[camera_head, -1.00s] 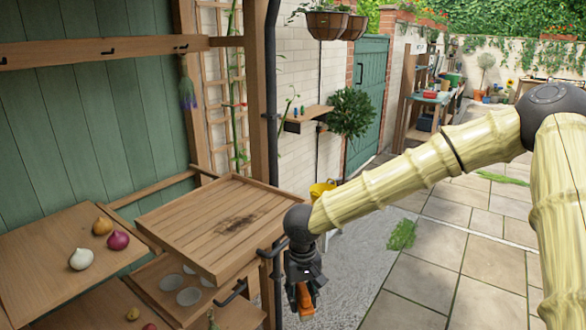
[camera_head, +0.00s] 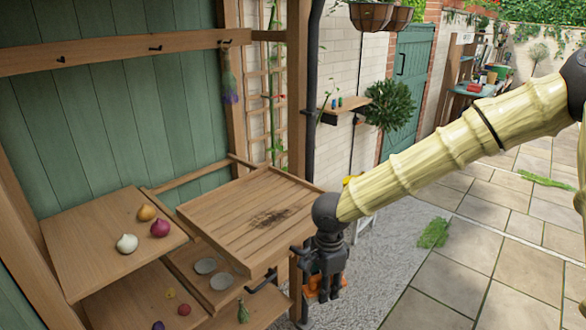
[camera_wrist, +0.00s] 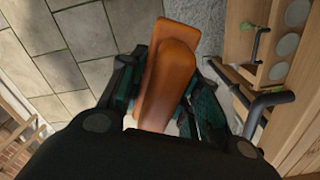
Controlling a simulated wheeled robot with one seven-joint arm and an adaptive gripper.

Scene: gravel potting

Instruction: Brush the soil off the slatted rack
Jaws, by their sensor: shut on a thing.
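The slatted rack (camera_head: 225,202) is a raised-edge wooden tray on the potting bench, left of my gripper in the head view. A dark patch of soil (camera_head: 268,217) lies on its slats, right of the middle. My gripper (camera_head: 328,280) hangs beside the rack's right front corner, over the gravel and clear of the slats. In the wrist view it is shut on an orange-brown brush (camera_wrist: 172,72), whose smooth block shows between the fingers. No bristles can be made out.
Left of the rack, a shelf (camera_head: 88,240) holds a white onion (camera_head: 127,243), a red onion (camera_head: 160,228) and a brown onion (camera_head: 146,213). Below are round cups (camera_head: 221,281) and a dark handle (camera_wrist: 272,100). A bushy plant (camera_head: 388,105) hangs behind.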

